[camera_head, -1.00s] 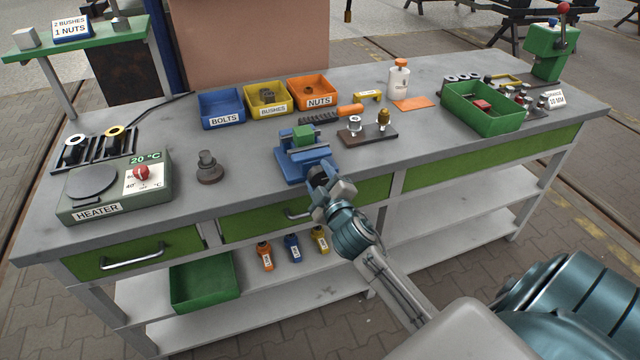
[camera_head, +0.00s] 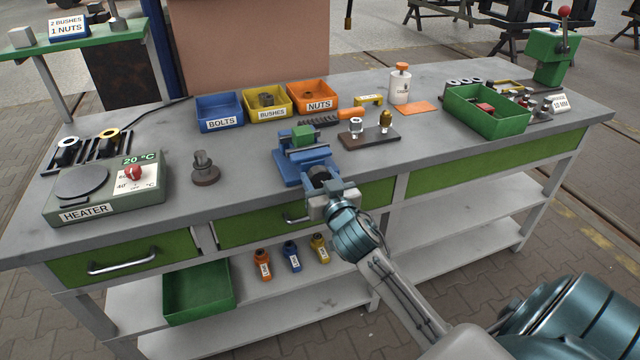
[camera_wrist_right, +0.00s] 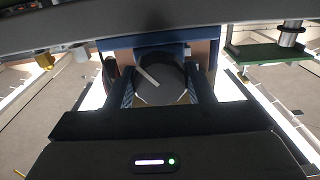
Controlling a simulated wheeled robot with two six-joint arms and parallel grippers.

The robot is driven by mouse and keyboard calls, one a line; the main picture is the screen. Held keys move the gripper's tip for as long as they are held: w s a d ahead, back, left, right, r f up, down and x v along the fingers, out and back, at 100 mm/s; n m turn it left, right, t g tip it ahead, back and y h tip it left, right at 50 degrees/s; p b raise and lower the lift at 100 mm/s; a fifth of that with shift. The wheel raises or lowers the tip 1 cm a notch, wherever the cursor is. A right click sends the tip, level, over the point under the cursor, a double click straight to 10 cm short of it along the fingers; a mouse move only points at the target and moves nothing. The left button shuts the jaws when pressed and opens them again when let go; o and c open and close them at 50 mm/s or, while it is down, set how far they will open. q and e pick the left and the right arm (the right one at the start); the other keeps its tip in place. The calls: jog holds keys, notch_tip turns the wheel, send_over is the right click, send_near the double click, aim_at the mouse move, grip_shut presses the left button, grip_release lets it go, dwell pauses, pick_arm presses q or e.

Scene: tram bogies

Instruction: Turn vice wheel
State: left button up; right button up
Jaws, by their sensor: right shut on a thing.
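The blue vice (camera_head: 292,172) stands at the front edge of the grey workbench, with a green block (camera_head: 302,137) between its jaws. The vice wheel, a dark round part with a pale line across its face, shows in the right wrist view (camera_wrist_right: 160,80). My right gripper (camera_head: 322,182) is at the front of the vice and is shut on the wheel. Its fingers stand on both sides of the wheel in the right wrist view (camera_wrist_right: 160,92). In the head view the gripper covers most of the wheel. My left gripper is not in view.
Blue, yellow and orange bins stand behind the vice, the blue one (camera_head: 219,112) marked BOLTS. A brown fixture block (camera_head: 368,138) is right of the vice, and a green tray (camera_head: 490,122) farther right. A heater (camera_head: 105,190) stands at the left.

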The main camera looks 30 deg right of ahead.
jog(key=m+b, duration=0.3)
jog(key=m, duration=0.7)
jog(key=shift+f+m+b, duration=0.15)
jog(key=shift+m+b, duration=0.25)
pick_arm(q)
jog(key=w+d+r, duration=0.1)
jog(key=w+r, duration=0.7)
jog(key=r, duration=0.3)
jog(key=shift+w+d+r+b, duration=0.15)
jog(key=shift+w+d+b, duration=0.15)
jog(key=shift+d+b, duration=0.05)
pick_arm(e)
jog(key=shift+m, duration=1.3)
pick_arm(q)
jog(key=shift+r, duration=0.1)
pick_arm(e)
jog(key=o, duration=1)
jog(key=shift+s+a, duration=0.1)
jog(key=shift+s, duration=0.2)
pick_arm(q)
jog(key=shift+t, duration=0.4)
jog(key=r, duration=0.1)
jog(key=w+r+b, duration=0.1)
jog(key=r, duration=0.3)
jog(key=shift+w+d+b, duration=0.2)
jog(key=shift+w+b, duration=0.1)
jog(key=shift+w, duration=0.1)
pick_arm(e)
jog(key=v, duration=1)
jog(key=shift+s, duration=0.1)
